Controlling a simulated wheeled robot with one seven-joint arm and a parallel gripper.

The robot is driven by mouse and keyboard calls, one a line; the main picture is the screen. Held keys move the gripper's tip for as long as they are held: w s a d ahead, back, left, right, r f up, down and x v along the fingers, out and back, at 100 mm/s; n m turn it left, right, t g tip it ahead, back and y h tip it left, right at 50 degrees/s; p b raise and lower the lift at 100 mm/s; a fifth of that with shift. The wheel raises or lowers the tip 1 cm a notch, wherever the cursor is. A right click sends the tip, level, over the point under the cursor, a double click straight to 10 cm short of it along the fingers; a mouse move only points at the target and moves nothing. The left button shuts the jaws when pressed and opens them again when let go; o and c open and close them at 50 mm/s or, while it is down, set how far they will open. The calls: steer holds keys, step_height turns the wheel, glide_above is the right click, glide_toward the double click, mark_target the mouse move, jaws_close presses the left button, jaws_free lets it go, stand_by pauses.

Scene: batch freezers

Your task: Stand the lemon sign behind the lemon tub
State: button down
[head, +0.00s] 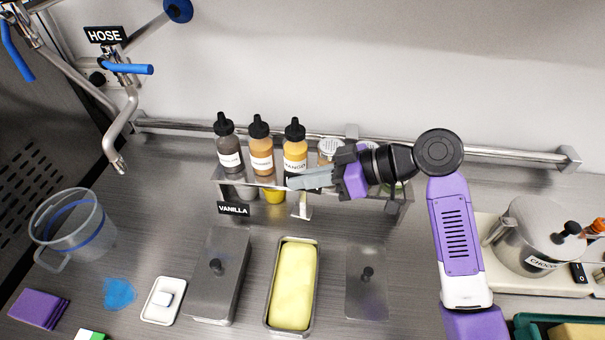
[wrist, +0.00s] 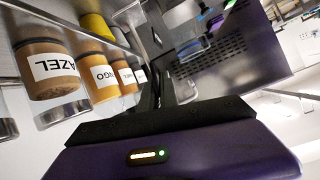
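The open metal tub (head: 268,314) of pale yellow ice cream (head: 293,285) stands on the counter in the middle of the head view. Its label is not visible, so I cannot confirm that it is lemon. I cannot make out a lemon sign in either view. My gripper (head: 296,183) is above and behind this tub, in front of the bottle shelf, pointing left. In the wrist view its dark fingers (wrist: 157,75) lie close together, with no sign seen between them. A small metal upright (head: 302,207) stands behind the tub, below my gripper.
A black VANILLA sign (head: 233,209) is behind the lidded tub (head: 216,285) on the left. A metal lid (head: 366,285) lies right of the yellow tub. The shelf (head: 395,207) holds labelled bottles, including a mango one (head: 295,150). A clear jug (head: 75,240) stands far left.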

mark_target(303, 211)
steer(key=shift+f+b, duration=3.95)
steer(key=shift+f, duration=1.85)
steer(key=c, duration=1)
jaws_free()
steer(key=shift+r+p, duration=2.95)
steer(key=shift+r, duration=1.6)
steer(key=shift+s, duration=0.1)
